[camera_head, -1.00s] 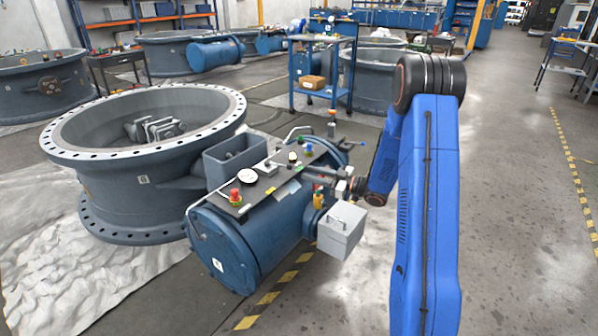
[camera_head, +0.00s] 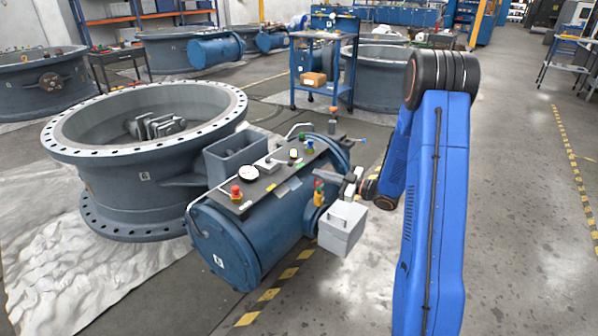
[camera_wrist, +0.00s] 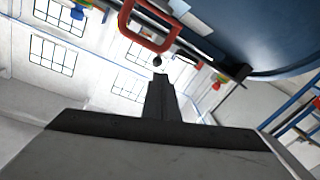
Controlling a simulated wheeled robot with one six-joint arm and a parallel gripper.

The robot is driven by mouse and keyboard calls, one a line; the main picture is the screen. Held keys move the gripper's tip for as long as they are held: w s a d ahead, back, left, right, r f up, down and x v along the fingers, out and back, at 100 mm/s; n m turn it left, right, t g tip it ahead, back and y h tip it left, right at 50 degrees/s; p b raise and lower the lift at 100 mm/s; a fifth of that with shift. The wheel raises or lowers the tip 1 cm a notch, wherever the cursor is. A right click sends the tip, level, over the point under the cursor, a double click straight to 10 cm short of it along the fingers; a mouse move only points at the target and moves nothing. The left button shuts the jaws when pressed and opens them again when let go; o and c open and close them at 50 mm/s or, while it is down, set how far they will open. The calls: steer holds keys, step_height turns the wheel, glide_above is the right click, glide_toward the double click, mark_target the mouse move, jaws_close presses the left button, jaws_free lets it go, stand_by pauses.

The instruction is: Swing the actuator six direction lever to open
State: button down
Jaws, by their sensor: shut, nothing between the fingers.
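The actuator is a blue cylinder (camera_head: 265,232) beside a large grey flanged valve ring (camera_head: 130,190). Its dark top panel (camera_head: 262,190) carries a red button (camera_head: 236,191), a white gauge (camera_head: 247,173) and several small knobs and levers. I cannot tell for sure which is the direction lever. My gripper (camera_head: 318,171) is over the panel's right edge, above a yellow-orange fitting (camera_head: 318,196). In the wrist view its fingers (camera_wrist: 159,80) are shut and empty. Just beyond the tips show a small dark ball knob (camera_wrist: 157,60) and a red loop handle (camera_wrist: 150,30); contact cannot be told.
A grey box (camera_head: 342,230) hangs on the actuator's near right side, just below my gripper. A grey open box (camera_head: 235,155) stands between panel and ring. A blue trolley (camera_head: 322,75) stands behind. The floor at right (camera_head: 520,220) is clear.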

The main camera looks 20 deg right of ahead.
mark_target(279, 162)
steer(key=s+a+f+n+t+h, duration=0.2)
steer(key=s+a+n+t+h, duration=0.1)
steer(key=a+n, duration=0.8)
steer(key=w, duration=0.3)
steer(key=w+a+n, duration=0.1)
steer(key=w, duration=0.3)
steer(key=w+r+n, duration=0.1)
steer(key=w, duration=0.2)
steer(key=shift+w+a, duration=0.15)
steer(key=shift+a, duration=0.05)
steer(key=shift+w+d+r, duration=0.2)
steer(key=shift+w+d, duration=0.35)
steer(key=shift+w, duration=0.15)
